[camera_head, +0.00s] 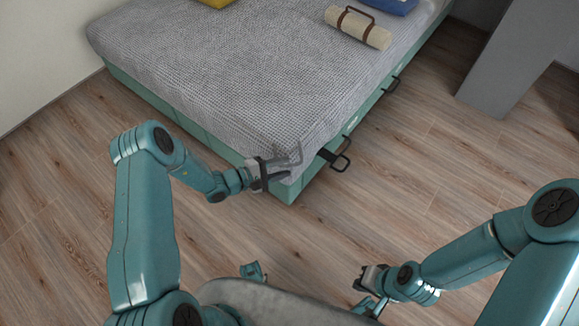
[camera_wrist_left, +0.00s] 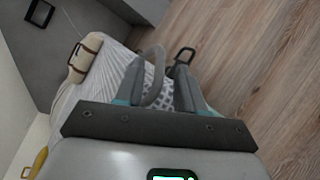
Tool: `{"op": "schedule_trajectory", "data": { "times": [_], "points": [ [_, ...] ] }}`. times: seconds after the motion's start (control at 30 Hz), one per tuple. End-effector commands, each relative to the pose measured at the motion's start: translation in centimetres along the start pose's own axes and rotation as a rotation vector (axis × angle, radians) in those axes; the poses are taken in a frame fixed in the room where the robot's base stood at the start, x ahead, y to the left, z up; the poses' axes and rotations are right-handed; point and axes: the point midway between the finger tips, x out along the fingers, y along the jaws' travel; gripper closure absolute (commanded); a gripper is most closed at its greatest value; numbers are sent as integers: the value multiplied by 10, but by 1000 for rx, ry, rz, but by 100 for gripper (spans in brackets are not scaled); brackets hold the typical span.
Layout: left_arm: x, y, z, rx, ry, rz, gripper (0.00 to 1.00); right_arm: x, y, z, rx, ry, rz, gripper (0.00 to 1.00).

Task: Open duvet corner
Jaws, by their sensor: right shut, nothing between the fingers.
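The grey textured duvet (camera_head: 235,75) covers the bed, and its near corner hangs over the teal bed base (camera_head: 291,190). A grey curved loop (camera_head: 294,154) stands at that corner; it also shows in the left wrist view (camera_wrist_left: 157,72). My left gripper (camera_head: 278,167) is at the corner, its fingers around the loop. In the left wrist view my left gripper (camera_wrist_left: 160,85) has its fingers apart, with the loop and patterned duvet visible between them. My right gripper (camera_head: 366,283) is shut and empty, low over the floor, away from the bed.
Dark handles (camera_head: 340,160) stick out from the bed's side near the corner. A cream roll with brown straps (camera_head: 358,27), a blue item (camera_head: 390,5) and a yellow item (camera_head: 214,2) lie on the bed. A grey panel (camera_head: 510,60) stands at right. The wooden floor (camera_head: 430,140) between is clear.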

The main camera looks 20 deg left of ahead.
Motion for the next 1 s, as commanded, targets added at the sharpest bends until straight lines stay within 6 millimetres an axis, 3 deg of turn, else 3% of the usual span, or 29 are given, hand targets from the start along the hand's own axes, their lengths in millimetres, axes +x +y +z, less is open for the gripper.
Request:
{"op": "schedule_trajectory", "data": {
  "times": [0.2,0.53,0.67,1.0],
  "points": [
    [26,-1,0,1,-2,-1,62,7,2,0,0,0,0,100],
    [30,0,0,0,-1,-1,62,7,2,0,0,0,0,100],
    [30,0,0,0,-2,-1,100,7,2,0,0,0,0,100],
    [28,7,4,-16,-1,-8,100,2,1,0,0,0,0,100]
  ]
}}
